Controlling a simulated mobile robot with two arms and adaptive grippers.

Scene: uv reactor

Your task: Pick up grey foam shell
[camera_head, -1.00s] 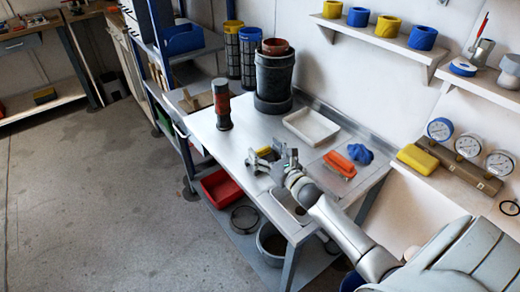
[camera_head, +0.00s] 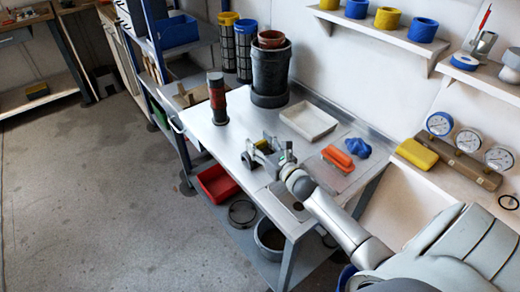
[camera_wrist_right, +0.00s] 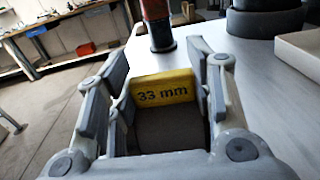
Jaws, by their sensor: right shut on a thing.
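The grey foam shell (camera_wrist_right: 172,128) shows in the right wrist view as a dark grey curved piece between the fingers, with a yellow face marked "33 mm" (camera_wrist_right: 163,92) at its far end. My right gripper (camera_head: 258,150) is over the metal bench and shut on this piece. My left gripper is not in view.
A black and red cylinder (camera_head: 217,100) stands upright beyond the gripper. A large dark canister (camera_head: 271,72) is behind it. A white tray (camera_head: 308,122), an orange piece (camera_head: 338,157) and a blue cloth (camera_head: 358,148) lie to the right. The bench's (camera_head: 210,136) left part is mostly bare.

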